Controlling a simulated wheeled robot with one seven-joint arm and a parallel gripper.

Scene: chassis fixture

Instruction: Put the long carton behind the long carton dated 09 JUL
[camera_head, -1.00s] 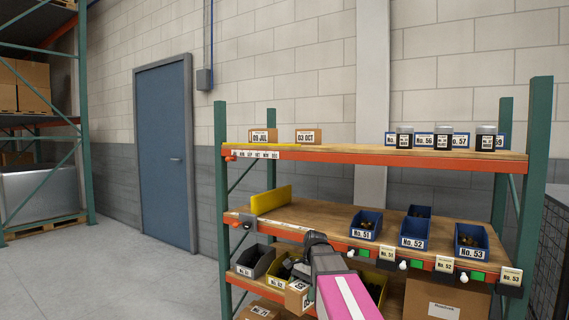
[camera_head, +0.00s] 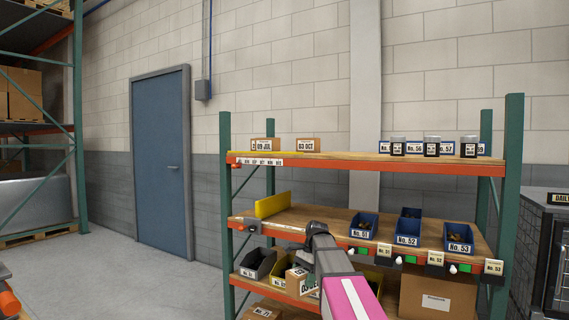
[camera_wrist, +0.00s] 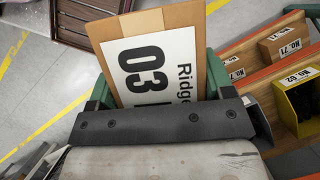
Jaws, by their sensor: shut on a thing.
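My gripper (camera_wrist: 157,84) is shut on a brown carton (camera_wrist: 195,33), which shows in the wrist view between the green fingers. Its white label reads "03" and "Ridge", turned sideways; the rest is hidden. In the head view the held carton (camera_head: 295,277) is in front of the lower shelves, with my gripper (camera_head: 300,286) partly hidden by my arm. The carton dated 09 JUL (camera_head: 267,145) stands on the top shelf at the left. Another carton edge shows just left of it, mostly hidden. A carton marked 03 OCT (camera_head: 308,146) stands to its right, apart.
The top shelf (camera_head: 345,158) is bare between the 03 OCT carton and the jars (camera_head: 432,147) with blue bins at right. A yellow divider (camera_head: 273,204) and blue bins (camera_head: 408,229) stand on the middle shelf. Green posts (camera_head: 226,190) bound the rack. A dark cage (camera_head: 536,255) stands at right.

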